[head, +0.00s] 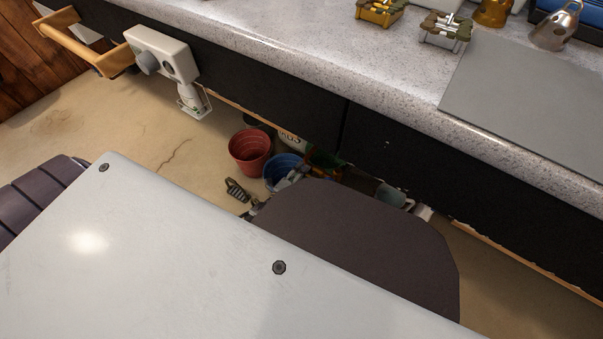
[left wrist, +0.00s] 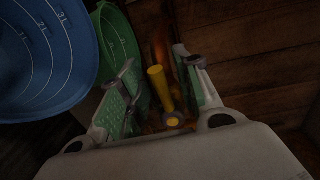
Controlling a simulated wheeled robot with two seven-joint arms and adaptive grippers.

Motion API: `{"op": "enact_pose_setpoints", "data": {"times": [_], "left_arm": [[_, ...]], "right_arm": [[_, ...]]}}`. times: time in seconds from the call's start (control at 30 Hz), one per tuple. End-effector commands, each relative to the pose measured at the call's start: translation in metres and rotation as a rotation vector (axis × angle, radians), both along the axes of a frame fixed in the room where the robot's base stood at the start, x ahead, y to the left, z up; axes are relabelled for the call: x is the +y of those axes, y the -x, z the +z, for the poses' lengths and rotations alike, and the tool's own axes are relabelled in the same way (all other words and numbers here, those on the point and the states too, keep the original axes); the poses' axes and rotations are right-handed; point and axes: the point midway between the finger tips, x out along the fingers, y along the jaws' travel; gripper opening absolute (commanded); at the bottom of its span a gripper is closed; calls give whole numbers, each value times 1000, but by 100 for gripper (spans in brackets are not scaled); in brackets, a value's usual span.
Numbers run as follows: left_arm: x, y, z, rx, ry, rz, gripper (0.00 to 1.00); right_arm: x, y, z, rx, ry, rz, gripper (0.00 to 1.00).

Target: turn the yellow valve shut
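In the left wrist view a yellow valve handle (left wrist: 160,88) stands as a thick bar, with a round yellow-centred hub (left wrist: 173,122) at its near end. My left gripper (left wrist: 160,65) is open, with its green-padded fingers on either side of the handle. Gaps show between the handle and both pads, so it is not gripped. The valve cannot be made out clearly in the head view, where my own grey body covers much of the foreground. My right gripper cannot be identified in either view.
In the head view a red bucket (head: 249,151) and a blue bucket (head: 283,171) stand below the speckled counter (head: 280,42). The blue one also fills the wrist view's left side (left wrist: 45,50), beside a green container (left wrist: 117,40). Wooden boards (left wrist: 255,40) lie right.

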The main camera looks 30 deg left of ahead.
Motion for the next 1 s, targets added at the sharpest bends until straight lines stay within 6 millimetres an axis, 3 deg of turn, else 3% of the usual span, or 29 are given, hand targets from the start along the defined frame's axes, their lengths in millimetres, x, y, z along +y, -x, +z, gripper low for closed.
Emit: {"op": "enact_pose_setpoints", "data": {"times": [0.3,0.57,1.0], "left_arm": [[0,-1,0,0,0,0,32],[0,-1,0,0,0,0,0],[0,0,0,0,-5,0,0]], "right_arm": [[0,-1,2,-5,-1,1,40],[0,-2,4,-9,-2,1,40],[0,0,2,-3,0,1,40]]}}
